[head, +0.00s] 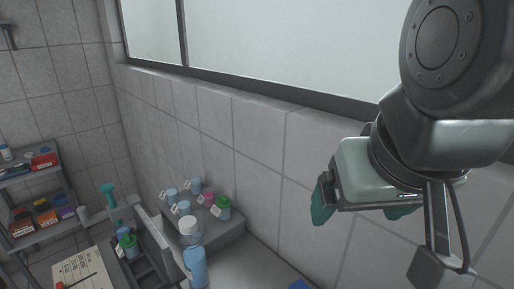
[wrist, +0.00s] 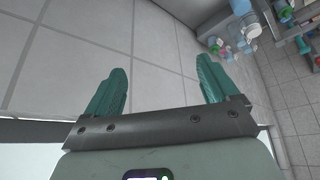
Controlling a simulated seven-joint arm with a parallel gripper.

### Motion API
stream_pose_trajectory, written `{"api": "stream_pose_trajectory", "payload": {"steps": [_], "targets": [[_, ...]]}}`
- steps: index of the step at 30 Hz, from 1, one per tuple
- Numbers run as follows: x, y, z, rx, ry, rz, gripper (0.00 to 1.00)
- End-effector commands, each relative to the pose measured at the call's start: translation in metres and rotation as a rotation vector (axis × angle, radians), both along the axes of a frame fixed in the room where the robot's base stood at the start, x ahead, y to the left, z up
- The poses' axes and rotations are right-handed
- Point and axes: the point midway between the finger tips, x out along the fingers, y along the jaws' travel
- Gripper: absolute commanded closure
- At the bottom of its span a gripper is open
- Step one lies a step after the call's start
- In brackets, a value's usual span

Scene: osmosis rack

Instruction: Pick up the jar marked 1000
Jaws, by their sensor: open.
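Several small jars with tags stand together on a grey ledge (head: 236,237) by the tiled wall in the head view. Among them are a pink-lidded jar (head: 209,199), a green-lidded jar (head: 223,208) and a blue jar (head: 196,186). The tags are too small to read, so I cannot tell which jar is marked 1000. My gripper (head: 360,212) is high at the right, well apart from the jars, with teal fingers. In the wrist view my gripper (wrist: 161,70) is open and empty, facing the wall; jars show small at the top right.
A blue bottle (head: 196,268) stands in front of the jars, near a white-topped container (head: 189,229). Shelves (head: 38,215) with coloured boxes are at the left. A marked board (head: 85,277) lies at the lower left. The tiled wall (head: 255,140) runs behind the ledge.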

Motion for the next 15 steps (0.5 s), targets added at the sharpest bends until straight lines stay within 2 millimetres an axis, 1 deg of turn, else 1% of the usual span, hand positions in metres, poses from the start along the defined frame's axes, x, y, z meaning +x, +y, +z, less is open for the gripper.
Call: {"api": "stream_pose_trajectory", "payload": {"steps": [2,5,6,8,9,11,12,14,15], "targets": [[0.023,0.004,0.003,-0.034,-0.018,0.043,0.12],[0.070,0.015,0.008,-0.100,-0.068,0.139,0.12],[0.092,0.023,0.008,-0.129,-0.093,0.188,0.12],[0.126,0.037,0.008,-0.169,-0.137,0.267,0.12],[0.149,0.049,0.006,-0.193,-0.168,0.322,0.12],[0.181,0.069,0.001,-0.222,-0.213,0.404,0.12],[0.201,0.083,-0.004,-0.238,-0.244,0.457,0.12],[0.230,0.106,-0.014,-0.254,-0.290,0.534,0.12],[0.248,0.121,-0.022,-0.259,-0.322,0.584,0.12]]}}
